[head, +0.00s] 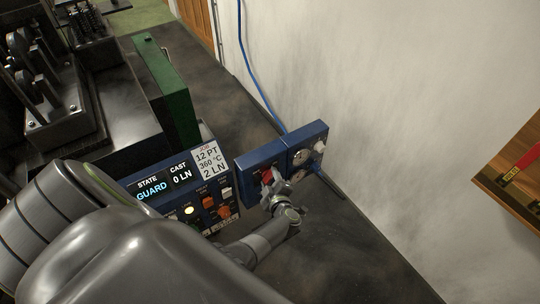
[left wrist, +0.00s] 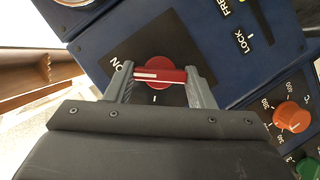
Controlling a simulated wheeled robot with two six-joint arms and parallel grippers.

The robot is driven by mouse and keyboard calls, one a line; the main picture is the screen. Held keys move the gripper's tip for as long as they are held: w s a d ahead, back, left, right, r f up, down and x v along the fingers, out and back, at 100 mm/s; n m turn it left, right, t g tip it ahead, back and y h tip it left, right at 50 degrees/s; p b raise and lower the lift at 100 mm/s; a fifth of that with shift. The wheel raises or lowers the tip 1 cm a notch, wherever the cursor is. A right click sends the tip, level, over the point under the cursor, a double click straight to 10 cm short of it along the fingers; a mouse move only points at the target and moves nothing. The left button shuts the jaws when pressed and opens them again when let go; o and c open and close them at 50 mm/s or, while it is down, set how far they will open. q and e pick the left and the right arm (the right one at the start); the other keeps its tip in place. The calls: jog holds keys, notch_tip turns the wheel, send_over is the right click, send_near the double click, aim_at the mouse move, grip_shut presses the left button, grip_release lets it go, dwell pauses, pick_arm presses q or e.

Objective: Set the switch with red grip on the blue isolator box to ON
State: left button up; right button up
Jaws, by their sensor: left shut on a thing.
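The blue isolator box (head: 247,160) stands on the dark bench near the white wall. It also shows in the left wrist view (left wrist: 90,42), with a dark plate and an ON mark at the knob's upper left. The red switch grip (left wrist: 160,76) is a bar on a round red knob, with a white line along its left part. The bar lies nearly level across the left wrist view, its left end a little below the ON mark. My left gripper (left wrist: 160,86) is shut on the bar, one finger at each end. In the head view my left gripper (head: 277,185) partly hides the grip.
A blue control panel (head: 150,178) with displays, buttons and an orange knob (left wrist: 292,116) sits beside the box. A blue socket box (head: 309,139) with a cable (head: 257,85) adjoins it. Dark machinery and a green plate (head: 165,90) stand left. A wooden board hangs right.

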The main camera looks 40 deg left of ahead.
pick_arm(q)
jog(key=shift+m+p, duration=0.45)
jog(key=shift+m, duration=0.05)
jog(key=o, duration=1)
jog(key=shift+d+r, duration=0.1)
